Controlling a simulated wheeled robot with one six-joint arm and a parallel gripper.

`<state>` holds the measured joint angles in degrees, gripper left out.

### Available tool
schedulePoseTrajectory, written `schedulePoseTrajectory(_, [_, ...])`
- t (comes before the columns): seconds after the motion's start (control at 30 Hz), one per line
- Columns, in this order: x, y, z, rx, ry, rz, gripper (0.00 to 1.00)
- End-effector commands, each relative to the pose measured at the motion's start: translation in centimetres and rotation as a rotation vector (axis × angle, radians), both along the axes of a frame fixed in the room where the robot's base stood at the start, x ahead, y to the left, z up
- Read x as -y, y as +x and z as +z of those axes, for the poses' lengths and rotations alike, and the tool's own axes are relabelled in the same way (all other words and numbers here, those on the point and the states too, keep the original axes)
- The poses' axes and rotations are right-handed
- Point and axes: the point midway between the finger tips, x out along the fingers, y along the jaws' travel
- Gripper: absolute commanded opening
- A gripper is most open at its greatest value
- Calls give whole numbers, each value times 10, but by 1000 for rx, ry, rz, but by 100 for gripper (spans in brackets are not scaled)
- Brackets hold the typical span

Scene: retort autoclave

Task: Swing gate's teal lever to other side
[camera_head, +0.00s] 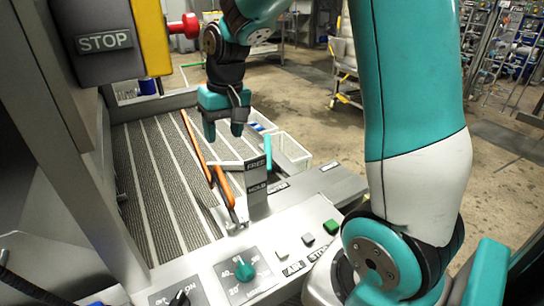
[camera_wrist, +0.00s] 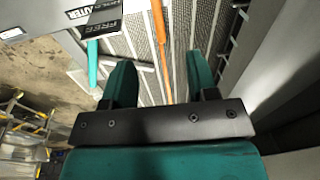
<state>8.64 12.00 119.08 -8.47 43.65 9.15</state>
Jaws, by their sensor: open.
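The teal lever (camera_head: 268,150) stands behind the upright FREE/HOLD plate (camera_head: 257,178), which hides part of it. In the wrist view the teal lever (camera_wrist: 92,65) lies left of my left finger, beside the plate's FREE end (camera_wrist: 103,30). My gripper (camera_head: 223,130) is open and empty, hanging to the left of the teal lever and apart from it. In the wrist view, the space between my fingers (camera_wrist: 160,70) frames a long orange bar (camera_wrist: 160,35) farther off. I cannot tell the height between them.
The orange bar (camera_head: 194,140) runs along the ribbed bed (camera_head: 150,190). An orange handle (camera_head: 223,186) stands close beside the plate. White bins (camera_head: 292,150) sit behind the lever. A panel with knobs and buttons lies in front. A red STOP button (camera_head: 184,26) juts out at upper left.

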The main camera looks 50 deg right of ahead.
Motion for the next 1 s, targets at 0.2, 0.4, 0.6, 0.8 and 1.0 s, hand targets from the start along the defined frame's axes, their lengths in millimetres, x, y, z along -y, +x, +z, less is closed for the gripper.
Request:
schedulePoseTrajectory(0.2, [141,57,-27,-92,-50,-417,53])
schedulePoseTrajectory(0.4, [193,64,-43,-127,-61,-569,53])
schedulePoseTrajectory(0.6, [195,64,-68,-130,-61,-576,53])
schedulePoseTrajectory(0.8, [195,64,-113,-132,-61,-574,53])
schedulePoseTrajectory(1.0, [194,64,-159,-131,-61,-573,53])
